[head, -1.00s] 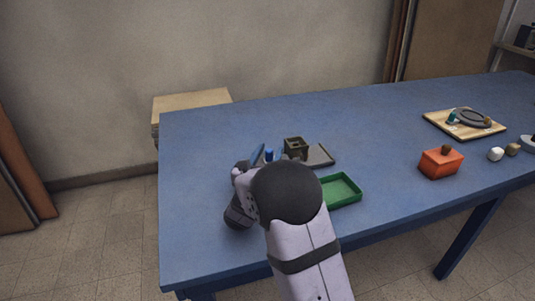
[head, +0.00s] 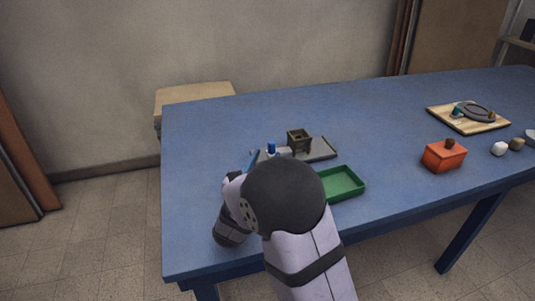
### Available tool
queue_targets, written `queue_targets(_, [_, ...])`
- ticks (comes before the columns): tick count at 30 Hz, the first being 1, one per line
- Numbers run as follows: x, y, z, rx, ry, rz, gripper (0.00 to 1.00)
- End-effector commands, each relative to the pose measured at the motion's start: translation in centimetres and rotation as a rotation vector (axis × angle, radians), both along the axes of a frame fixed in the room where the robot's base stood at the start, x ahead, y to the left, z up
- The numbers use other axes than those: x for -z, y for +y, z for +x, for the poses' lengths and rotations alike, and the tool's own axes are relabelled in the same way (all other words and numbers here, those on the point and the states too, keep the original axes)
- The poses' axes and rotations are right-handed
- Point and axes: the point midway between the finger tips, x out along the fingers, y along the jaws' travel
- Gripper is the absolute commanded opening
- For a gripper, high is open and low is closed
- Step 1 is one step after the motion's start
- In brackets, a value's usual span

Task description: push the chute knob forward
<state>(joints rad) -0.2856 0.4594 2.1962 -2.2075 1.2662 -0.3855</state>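A small upright blue knob (head: 271,148) stands at the left part of a flat grey base (head: 323,149). A dark olive, open-topped square box (head: 299,139) stands on the same base, right of the knob; this looks like the chute. A green tray (head: 340,184) lies in front of the base. My gripper is mostly hidden behind my own arm. A slanted blue piece (head: 251,161), apparently a finger of it, shows just left of the knob, with a small gap in the picture. Whether the fingers are open or shut is hidden.
An orange box (head: 443,155) with a brown piece on top stands to the right. A wooden board (head: 468,118) with a grey ring is farther back. The blue table (head: 380,130) is clear between.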

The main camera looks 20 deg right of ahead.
Motion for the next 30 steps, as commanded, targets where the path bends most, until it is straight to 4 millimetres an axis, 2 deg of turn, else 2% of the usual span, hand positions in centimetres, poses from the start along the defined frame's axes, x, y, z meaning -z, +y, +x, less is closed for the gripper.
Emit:
queue_targets(8, [0.0, 0.2, -0.2, 0.0, -0.001, 0.001, 0.37])
queue_targets(9, [0.0, 0.2, -0.2, 0.0, -0.001, 0.001, 0.35])
queue_targets(13, [-0.2, 0.2, -0.1, 0.004, -0.003, -0.001, 0.04])
queue_targets(14, [-0.3, 0.2, 0.0, 0.007, -0.004, -0.001, 0.0])
queue_targets(19, [-2.0, 0.2, 1.1, 0.055, -0.032, -0.004, 0.0])
queue_targets(27, [-7.6, 0.7, 4.1, 0.287, -0.104, 0.012, 0.0])
queue_targets(30, [-8.9, 1.3, 4.7, 0.389, -0.106, 0.041, 0.0])
